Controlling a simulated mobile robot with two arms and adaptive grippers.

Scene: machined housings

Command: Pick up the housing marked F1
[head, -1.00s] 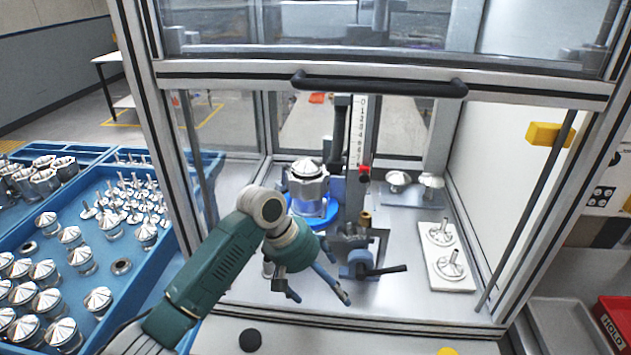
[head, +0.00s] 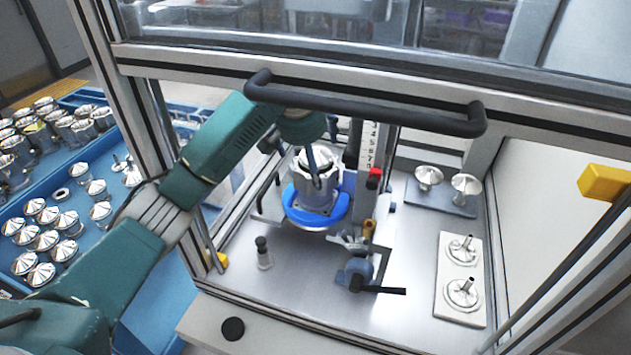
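A silver machined housing (head: 309,190) with a conical top sits upright on a blue ring fixture (head: 303,219) inside the framed enclosure. No F1 mark can be read on it. My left gripper (head: 316,168) hangs over the housing, its wrist above and slightly left of it. One dark finger overlaps the housing's top in the picture; the others are partly hidden or small, so contact and opening are unclear. My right gripper is not in view.
A dark handle bar (head: 365,103) crosses the enclosure's front above the opening. A scaled column and a blue clamp (head: 354,272) stand right of the fixture. A white plate (head: 460,300) with two silver parts lies at right. Blue trays (head: 75,160) with many housings stand at left.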

